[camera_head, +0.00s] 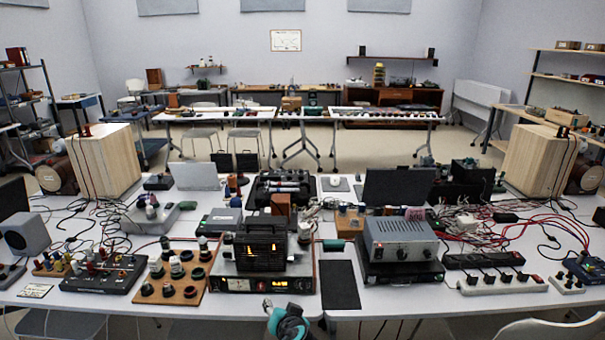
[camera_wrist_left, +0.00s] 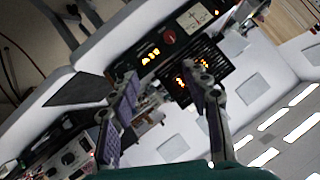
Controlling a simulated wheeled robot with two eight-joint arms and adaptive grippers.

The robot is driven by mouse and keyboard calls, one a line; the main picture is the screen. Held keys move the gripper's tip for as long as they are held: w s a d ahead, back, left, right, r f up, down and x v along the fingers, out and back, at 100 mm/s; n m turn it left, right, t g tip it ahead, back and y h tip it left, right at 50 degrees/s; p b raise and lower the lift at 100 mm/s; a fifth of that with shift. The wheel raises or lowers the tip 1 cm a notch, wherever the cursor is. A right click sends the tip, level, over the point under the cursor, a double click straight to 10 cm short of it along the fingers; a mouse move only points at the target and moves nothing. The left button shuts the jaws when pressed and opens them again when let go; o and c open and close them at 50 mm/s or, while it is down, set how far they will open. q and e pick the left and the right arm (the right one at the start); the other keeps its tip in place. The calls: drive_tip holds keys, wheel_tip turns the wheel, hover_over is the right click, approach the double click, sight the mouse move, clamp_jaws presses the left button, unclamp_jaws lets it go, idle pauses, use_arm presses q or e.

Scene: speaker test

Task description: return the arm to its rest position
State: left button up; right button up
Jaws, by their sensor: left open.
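My left gripper (camera_head: 283,318) shows at the bottom middle of the head view, in front of the table's front edge, with a teal part and a grey metal tip. In the left wrist view its two fingers (camera_wrist_left: 160,82) are spread apart with nothing between them. That view is tilted, and beyond the fingers it shows the black unit with glowing orange lights (camera_wrist_left: 196,72). The same black unit (camera_head: 260,250) stands on the table near the front in the head view. My right gripper does not show.
The long white table (camera_head: 345,312) is crowded with electronics. A grey metal box with knobs (camera_head: 400,240) stands right of a black flat mat (camera_head: 339,284). A wooden board with dark round parts (camera_head: 178,290) lies left of the black unit. Wooden speakers (camera_head: 105,160) stand at both sides.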

use_arm(q)
drive_tip(key=s+a+r+n+g, duration=0.2)
drive_tip(key=s+a+r+g, duration=0.15)
drive_tip(key=s+a, duration=0.65)
drive_tip(key=s+a+n+h, duration=0.1)
drive_tip(key=s+h, duration=0.2)
drive_tip(key=s, duration=1.2)
drive_tip(key=shift+s+a, duration=0.2)
drive_tip(key=shift+a, duration=0.05)
drive_tip(key=shift+g, duration=0.25)
